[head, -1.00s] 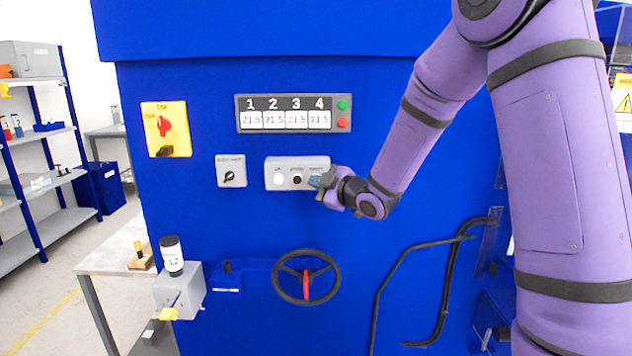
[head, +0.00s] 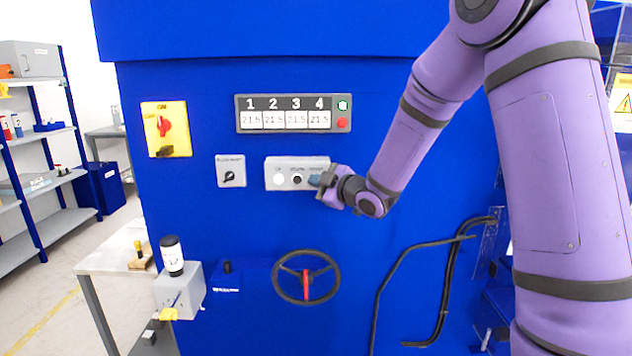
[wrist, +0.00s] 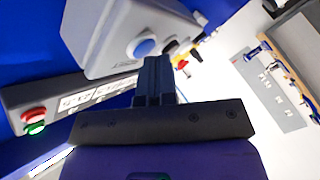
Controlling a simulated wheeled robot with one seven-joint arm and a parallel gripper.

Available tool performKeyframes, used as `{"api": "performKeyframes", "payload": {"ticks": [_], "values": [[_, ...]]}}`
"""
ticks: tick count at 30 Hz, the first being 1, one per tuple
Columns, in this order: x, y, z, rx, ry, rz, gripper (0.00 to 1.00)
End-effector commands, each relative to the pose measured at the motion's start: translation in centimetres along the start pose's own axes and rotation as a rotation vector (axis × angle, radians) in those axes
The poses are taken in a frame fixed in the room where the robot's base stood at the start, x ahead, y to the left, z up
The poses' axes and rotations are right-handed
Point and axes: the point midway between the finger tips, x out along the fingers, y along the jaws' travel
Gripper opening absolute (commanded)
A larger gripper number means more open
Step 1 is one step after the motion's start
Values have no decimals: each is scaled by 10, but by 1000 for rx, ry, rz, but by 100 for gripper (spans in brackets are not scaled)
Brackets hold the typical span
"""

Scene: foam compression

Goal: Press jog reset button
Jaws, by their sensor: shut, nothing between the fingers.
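The grey button box (head: 297,162) is on the blue machine front, with a white button (head: 279,179) at its left and a black button (head: 297,180) in the middle. A blue button (head: 314,180) at its right end is partly covered by my gripper (head: 324,184). In the wrist view the blue button (wrist: 143,47) shows beside the tips of my shut, empty gripper (wrist: 155,64). I cannot tell whether the tips touch it. The button labels are too small to read, so I cannot tell which is jog reset.
Above the box is a display panel (head: 290,103) with green and red buttons. A grey switch (head: 231,171) and a yellow switch (head: 166,130) are to the left. A black handwheel (head: 306,252) is below. Black bent handles (head: 448,275) are at the lower right.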

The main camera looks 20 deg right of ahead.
Motion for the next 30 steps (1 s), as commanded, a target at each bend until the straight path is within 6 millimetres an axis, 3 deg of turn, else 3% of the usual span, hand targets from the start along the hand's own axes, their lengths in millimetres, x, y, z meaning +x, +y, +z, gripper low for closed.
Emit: {"api": "performKeyframes", "payload": {"ticks": [30], "values": [[-8, -6, -6, 0, 0, -1, 0]]}}
